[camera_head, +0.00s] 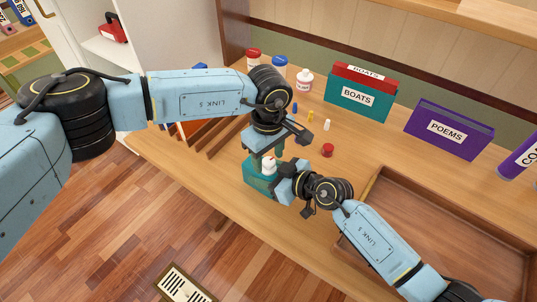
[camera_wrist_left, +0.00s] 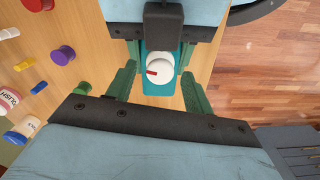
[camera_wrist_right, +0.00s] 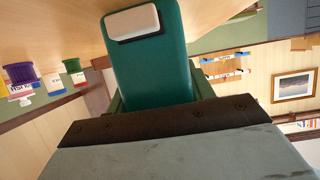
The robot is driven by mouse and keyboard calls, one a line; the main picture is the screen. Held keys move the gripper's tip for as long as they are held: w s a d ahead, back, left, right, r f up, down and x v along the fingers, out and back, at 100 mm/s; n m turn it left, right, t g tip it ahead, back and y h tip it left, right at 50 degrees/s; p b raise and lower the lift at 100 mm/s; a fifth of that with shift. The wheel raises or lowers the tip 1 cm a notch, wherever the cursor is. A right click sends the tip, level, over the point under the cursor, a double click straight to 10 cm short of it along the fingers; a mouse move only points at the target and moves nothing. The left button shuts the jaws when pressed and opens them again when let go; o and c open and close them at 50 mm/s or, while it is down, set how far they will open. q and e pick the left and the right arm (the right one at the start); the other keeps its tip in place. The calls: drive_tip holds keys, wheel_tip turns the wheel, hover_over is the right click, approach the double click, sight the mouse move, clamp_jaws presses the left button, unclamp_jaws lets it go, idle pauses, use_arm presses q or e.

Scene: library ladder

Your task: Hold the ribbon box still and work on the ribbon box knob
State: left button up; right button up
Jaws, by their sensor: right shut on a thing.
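The ribbon box (camera_head: 250,178) is a teal block near the front edge of the wooden desk. Its round white knob (camera_wrist_left: 160,68) has a red mark pointing left in the left wrist view; it also shows on top of the box in the head view (camera_head: 268,163). My left gripper (camera_head: 266,148) is above the box, its green fingers open on both sides of the knob, with gaps visible. My right gripper (camera_head: 284,178) is shut on the box from the right. In the right wrist view the teal box (camera_wrist_right: 152,65) fills the space between its fingers.
Behind the arms stand bottles (camera_head: 304,80), a teal BOATS box (camera_head: 356,99) and a purple POEMS box (camera_head: 446,131). Small pegs (camera_head: 310,116) and a red spool (camera_head: 327,150) lie near the grippers. An empty wooden tray (camera_head: 420,215) is at right.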

sight(269, 161)
use_arm(q)
wheel_tip(269, 161, up, 12)
idle(0.6)
use_arm(e)
drive_tip(key=o, duration=1.2)
drive_tip(key=shift+c, duration=0.2)
drive_tip(key=shift+s+d, duration=0.1)
